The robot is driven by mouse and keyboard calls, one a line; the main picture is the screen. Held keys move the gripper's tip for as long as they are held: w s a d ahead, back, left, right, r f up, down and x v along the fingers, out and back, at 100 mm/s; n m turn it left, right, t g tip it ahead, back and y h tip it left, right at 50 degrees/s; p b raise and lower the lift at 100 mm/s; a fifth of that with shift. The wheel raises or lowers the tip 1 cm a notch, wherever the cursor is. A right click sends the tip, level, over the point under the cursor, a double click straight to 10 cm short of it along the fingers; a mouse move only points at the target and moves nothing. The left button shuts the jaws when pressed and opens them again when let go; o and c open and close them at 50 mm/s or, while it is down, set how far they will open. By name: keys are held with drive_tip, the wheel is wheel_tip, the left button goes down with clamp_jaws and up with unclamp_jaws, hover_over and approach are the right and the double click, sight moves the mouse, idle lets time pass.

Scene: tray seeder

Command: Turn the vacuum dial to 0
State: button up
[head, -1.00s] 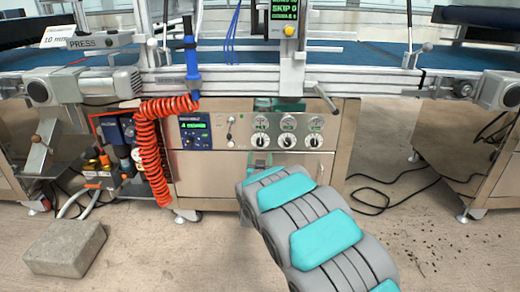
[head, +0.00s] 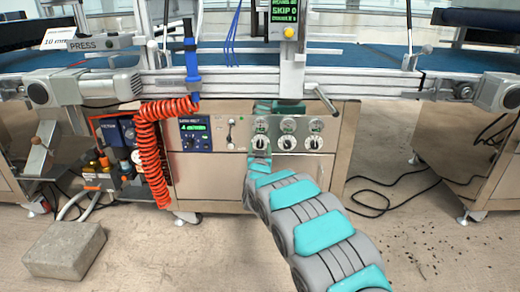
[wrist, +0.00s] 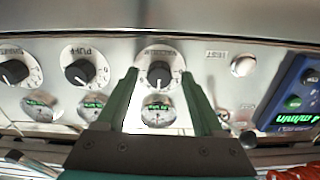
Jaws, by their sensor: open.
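The vacuum dial (wrist: 158,72) is a black knob on a round white scale plate, under a label that seems to read VACUUM, seen upside down in the wrist view. In the head view the vacuum dial (head: 260,142) is the leftmost of three on the steel panel. My gripper (wrist: 159,77) is open, with one green finger on each side of the knob. Whether the fingers touch it, or how deep they reach, I cannot tell. The setting is too small to read. A round gauge (wrist: 158,110) with a green readout sits beside the dial, between the fingers.
The puff dial (wrist: 78,70) and another dial (wrist: 16,73) are close beside. A toggle switch (head: 230,132) and a blue display unit (head: 195,132) are left of the dials in the head view. A red coiled hose (head: 150,145) hangs farther left. The conveyor frame overhangs the panel.

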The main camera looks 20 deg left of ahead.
drive_tip(key=shift+c, duration=0.3)
clamp_jaws()
idle(0.3)
